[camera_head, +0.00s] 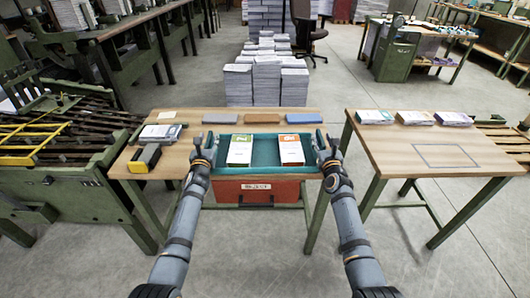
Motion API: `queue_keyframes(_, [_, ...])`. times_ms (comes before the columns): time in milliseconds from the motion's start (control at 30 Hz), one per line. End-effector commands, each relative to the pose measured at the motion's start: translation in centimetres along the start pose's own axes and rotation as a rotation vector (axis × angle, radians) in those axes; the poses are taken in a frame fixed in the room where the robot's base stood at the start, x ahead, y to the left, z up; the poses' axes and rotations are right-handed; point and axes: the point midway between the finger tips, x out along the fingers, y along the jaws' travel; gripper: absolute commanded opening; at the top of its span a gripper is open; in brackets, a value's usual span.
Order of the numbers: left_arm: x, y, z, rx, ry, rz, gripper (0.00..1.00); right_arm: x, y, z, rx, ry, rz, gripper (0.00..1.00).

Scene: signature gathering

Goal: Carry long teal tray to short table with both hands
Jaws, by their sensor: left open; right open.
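The long teal tray (265,149) lies on the wooden table (180,118) in front of me. It holds a booklet stack with a green band (240,150) and one with an orange band (291,150). My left gripper (206,149) is open at the tray's left end. My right gripper (325,148) is open at its right end. I cannot tell whether the fingers touch the tray. The other table (440,160), to the right, has a dark rectangle outline (447,157) on its top; it appears to be the short table.
Small paper stacks (412,117) line the right table's back edge. Grey (221,118) and brown (263,118) blocks lie behind the tray. A yellow and black tool (145,158) sits at left. A red bin (256,190) hangs below. A floor gap separates the tables.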

Motion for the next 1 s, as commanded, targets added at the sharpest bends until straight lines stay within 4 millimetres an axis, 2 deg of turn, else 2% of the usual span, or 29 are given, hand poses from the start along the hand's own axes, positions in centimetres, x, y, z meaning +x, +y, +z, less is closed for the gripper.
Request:
queue_keyframes(67, [-0.01, 0.01, 0.0, 0.0, 0.0, 0.0, 0.41, -0.01, 0.01, 0.0, 0.0, 0.0, 0.0, 0.41])
queue_keyframes(300, [-0.02, 0.01, 0.0, 0.0, 0.0, 0.0, 0.1, -0.03, 0.01, -0.01, 0.0, 0.0, 0.0, 0.1])
queue_keyframes(400, [-0.02, 0.01, 0.0, 0.0, 0.0, 0.0, 0.0, -0.03, 0.01, -0.01, 0.0, 0.0, 0.0, 0.0])
queue_keyframes(1000, [0.02, -0.03, 0.43, 0.0, -0.005, -0.001, 0.0, 0.02, -0.02, 0.43, 0.0, -0.005, -0.001, 0.0])
